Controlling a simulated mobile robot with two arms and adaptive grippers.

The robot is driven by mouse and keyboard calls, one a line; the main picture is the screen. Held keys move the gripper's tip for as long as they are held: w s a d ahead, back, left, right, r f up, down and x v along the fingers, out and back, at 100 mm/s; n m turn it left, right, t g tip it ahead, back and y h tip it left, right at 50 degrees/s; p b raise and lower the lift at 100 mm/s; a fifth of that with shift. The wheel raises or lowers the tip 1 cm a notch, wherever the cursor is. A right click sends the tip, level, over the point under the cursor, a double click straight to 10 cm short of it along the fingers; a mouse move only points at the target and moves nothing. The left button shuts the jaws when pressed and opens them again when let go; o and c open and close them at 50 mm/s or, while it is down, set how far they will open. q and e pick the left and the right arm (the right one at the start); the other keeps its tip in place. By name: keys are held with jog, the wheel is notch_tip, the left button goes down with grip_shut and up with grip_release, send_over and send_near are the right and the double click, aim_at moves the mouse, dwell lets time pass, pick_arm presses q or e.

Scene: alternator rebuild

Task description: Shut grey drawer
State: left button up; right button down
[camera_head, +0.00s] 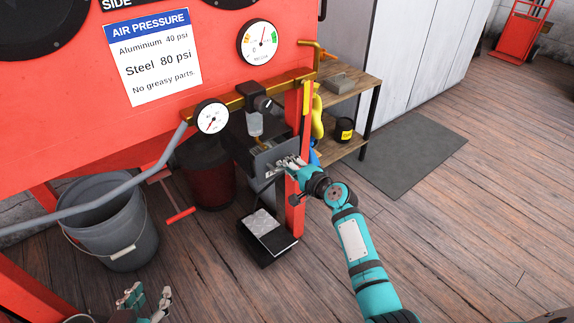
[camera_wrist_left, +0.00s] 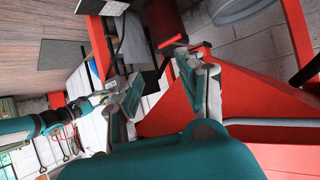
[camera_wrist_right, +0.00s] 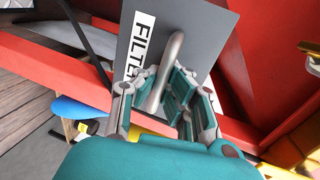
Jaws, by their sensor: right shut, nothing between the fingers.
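The grey drawer (camera_head: 272,158) is under the gauge pipe on the red cabinet. Its flat grey front (camera_wrist_right: 200,35) carries a "FILTER" label and a bar handle (camera_wrist_right: 172,62) in the right wrist view. How far it stands out is hard to tell. My right gripper (camera_head: 291,163) is at the drawer front, its fingers shut and close around the handle's place, with nothing held between them. Contact with the front is unclear. My left gripper (camera_head: 146,299) is low at the bottom left, away from the drawer; its fingers (camera_wrist_left: 165,82) are apart and empty.
A red post (camera_head: 296,205) stands beside the drawer. A black-and-grey pedal (camera_head: 268,232) is on the floor below. A grey bucket (camera_head: 108,225) and a dark red bin (camera_head: 207,175) stand left. A wooden shelf (camera_head: 352,95) is behind right.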

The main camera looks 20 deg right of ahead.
aim_at(280, 159)
jog(key=shift+w+a, duration=0.1)
jog(key=shift+w, duration=0.1)
jog(key=x, duration=0.1)
jog(key=b+x, duration=0.1)
jog(key=x, duration=0.1)
jog(key=shift+w+r, duration=0.15)
jog(key=shift+r, duration=0.05)
jog(key=c, duration=1.4)
grip_release()
jog(key=shift+r, duration=0.1)
pick_arm(q)
jog(key=w+r+t, duration=0.1)
jog(key=d+r+t, duration=0.1)
jog(key=r, duration=0.1)
jog(key=w+r+t+h, duration=0.1)
jog(key=shift+w+d+r, duration=0.2)
jog(key=shift+w, duration=0.15)
pick_arm(e)
jog(key=v, duration=1.2)
jog(key=shift+a, duration=0.1)
